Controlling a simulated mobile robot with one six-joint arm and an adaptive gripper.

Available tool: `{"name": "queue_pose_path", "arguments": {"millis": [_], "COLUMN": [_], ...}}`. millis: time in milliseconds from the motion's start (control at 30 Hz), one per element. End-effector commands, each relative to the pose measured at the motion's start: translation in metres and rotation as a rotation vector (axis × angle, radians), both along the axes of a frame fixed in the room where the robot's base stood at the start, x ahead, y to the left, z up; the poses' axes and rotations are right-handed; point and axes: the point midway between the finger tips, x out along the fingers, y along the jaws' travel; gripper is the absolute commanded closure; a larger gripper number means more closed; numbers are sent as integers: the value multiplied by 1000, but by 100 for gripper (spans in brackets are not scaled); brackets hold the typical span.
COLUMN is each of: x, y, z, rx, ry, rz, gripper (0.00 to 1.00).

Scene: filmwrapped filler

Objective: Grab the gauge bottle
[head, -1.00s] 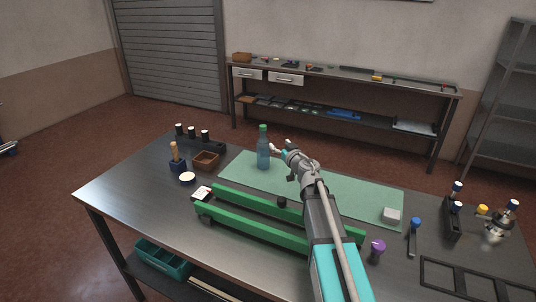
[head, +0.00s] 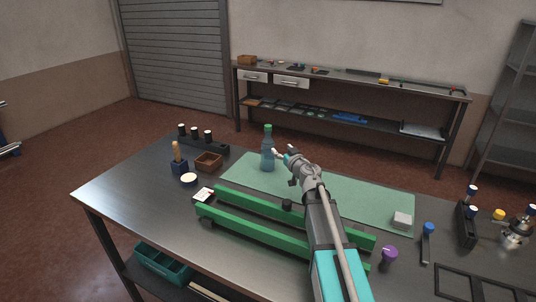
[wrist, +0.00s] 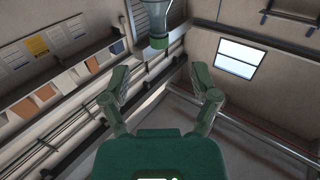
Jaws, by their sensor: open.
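The gauge bottle (head: 267,157), blue-grey with a green cap, stands upright on the green mat (head: 350,199) near its left end. My gripper (head: 281,154) is just to the right of the bottle, at about the height of its upper half. In the wrist view the two fingers of my gripper (wrist: 160,92) are spread wide with nothing between them. The bottle (wrist: 153,16) shows there at the top, its green cap pointing down in the picture, beyond the fingertips. Whether a finger touches the bottle cannot be told.
Green rails (head: 258,232) lie in front of the mat, below my arm. A white block (head: 402,219) sits at the mat's right end.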

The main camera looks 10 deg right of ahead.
Motion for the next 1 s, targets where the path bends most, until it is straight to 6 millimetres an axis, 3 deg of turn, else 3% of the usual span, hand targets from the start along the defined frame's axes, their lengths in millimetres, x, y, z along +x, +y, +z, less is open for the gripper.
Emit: {"name": "queue_pose_path", "arguments": {"millis": [500, 1000], "x": [68, 77], "y": [16, 19], "z": [0, 0], "rx": [0, 0], "ry": [0, 0], "rz": [-3, -4], "gripper": [22, 22]}}
